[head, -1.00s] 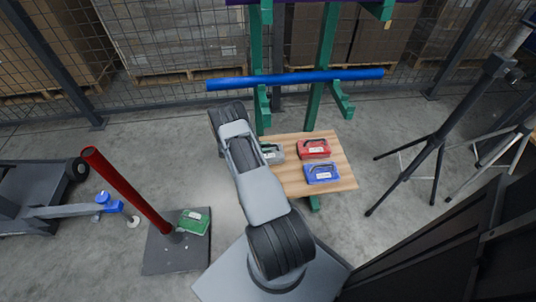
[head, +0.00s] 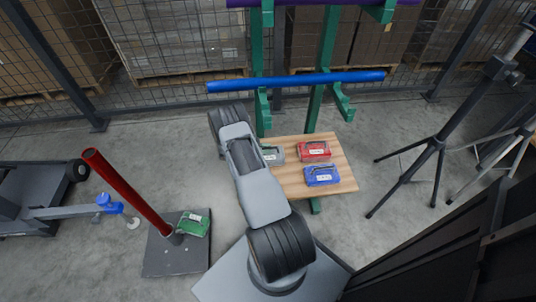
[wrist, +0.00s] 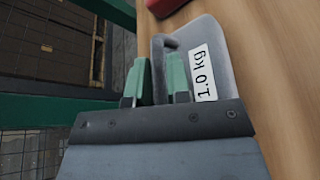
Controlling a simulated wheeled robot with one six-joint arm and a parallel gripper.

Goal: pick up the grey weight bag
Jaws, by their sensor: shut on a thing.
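The grey weight bag (head: 276,155) is on the wooden board (head: 343,180), partly hidden behind my arm in the head view. In the wrist view the grey bag (wrist: 222,65) shows a white label reading 1.0 kg and a dark handle loop. My gripper (wrist: 157,84) has green fingertips at the handle side of the bag, and it is shut on the bag. My arm hides the gripper in the head view. I cannot tell whether the bag still touches the board.
A red bag (head: 314,151) and a blue bag (head: 321,175) lie on the board. A green bag (head: 192,224) sits beside a red post (head: 128,192) on a dark plate. A blue bar (head: 296,80) on a green rack is behind. Tripods (head: 436,150) stand right.

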